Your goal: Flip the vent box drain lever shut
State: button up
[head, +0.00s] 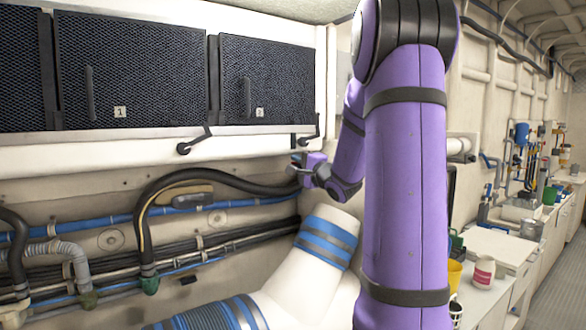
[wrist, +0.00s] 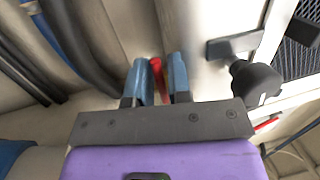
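The vent box (head: 150,153) runs along the upper left wall in the head view, with dark mesh panels numbered 1 and 2. A black lever (head: 194,141) hangs under panel 1 and another (head: 308,137) under panel 2. My gripper (head: 299,162) is just below the box's right end; its fingers are small there. In the wrist view, a thin red handle (wrist: 157,79) lies between the two blue fingers of my gripper (wrist: 159,78). The fingers are close together around it; whether both press on it is unclear. Where the red handle attaches is hidden.
A black knob-ended lever (wrist: 254,78) stands right of the fingers in the wrist view. Black hoses (head: 200,176) and blue pipes (head: 115,221) run along the wall below the box. A thick white duct (head: 305,280) rises below my gripper. A cluttered counter (head: 490,293) is at right.

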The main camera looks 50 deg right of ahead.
jog(key=shift+n, duration=0.3)
jog(key=n, duration=0.2)
jog(key=f+n+y, duration=0.1)
jog(key=n, duration=0.1)
jog(key=shift+d+f, duration=0.1)
jog(key=shift+d, duration=0.05)
jog(key=s+f, duration=0.2)
jog(key=s, duration=0.8)
jog(key=s+a+f+n+g+y, duration=0.1)
jog(key=a+n+g+y, duration=0.3)
jog(key=a, duration=1.1)
jog(key=a+f+n+g+y, duration=0.2)
jog(key=a+n+g+y, duration=0.3)
jog(key=a, duration=1.1)
jog(key=g, duration=0.3)
jog(key=shift+s, duration=0.35)
jog(key=shift+r, duration=0.1)
